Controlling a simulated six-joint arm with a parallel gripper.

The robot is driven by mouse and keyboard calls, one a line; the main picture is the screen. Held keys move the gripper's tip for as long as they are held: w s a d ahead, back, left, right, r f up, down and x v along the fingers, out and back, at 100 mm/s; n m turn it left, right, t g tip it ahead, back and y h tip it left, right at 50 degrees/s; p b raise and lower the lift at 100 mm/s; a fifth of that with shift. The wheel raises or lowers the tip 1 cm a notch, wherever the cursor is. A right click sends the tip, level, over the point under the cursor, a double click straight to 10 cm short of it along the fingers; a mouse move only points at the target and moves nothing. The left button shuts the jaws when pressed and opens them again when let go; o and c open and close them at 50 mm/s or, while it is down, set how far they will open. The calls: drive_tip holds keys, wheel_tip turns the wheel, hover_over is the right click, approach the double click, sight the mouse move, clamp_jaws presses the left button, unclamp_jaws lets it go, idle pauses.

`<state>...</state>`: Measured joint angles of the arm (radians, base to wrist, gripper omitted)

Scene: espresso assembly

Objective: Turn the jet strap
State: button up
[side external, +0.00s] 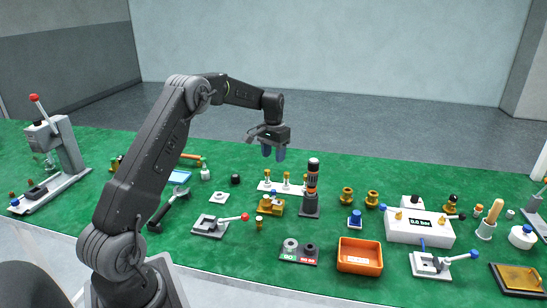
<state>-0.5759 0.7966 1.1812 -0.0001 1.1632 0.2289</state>
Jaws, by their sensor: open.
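My gripper (273,153) is open and empty. It points down, high above the green bench, behind the middle row of parts. I cannot tell for sure which part is the jet strap; nothing that size is clear in this view. A brass body (272,205) sits on the bench below the gripper, in front of a white rack (278,186) of brass pieces. Any strap on this body is too small to make out. The gripper touches nothing.
A dark upright driver (312,180) stands right of the brass body. A grey clamp with a red-tipped lever (212,225) lies to the left. An orange tray (359,257) and a white gauge box (418,228) stand at the front right. A lever press (58,150) stands far left.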

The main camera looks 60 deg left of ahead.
sight(275, 196)
drive_tip(key=shift+c, duration=0.2)
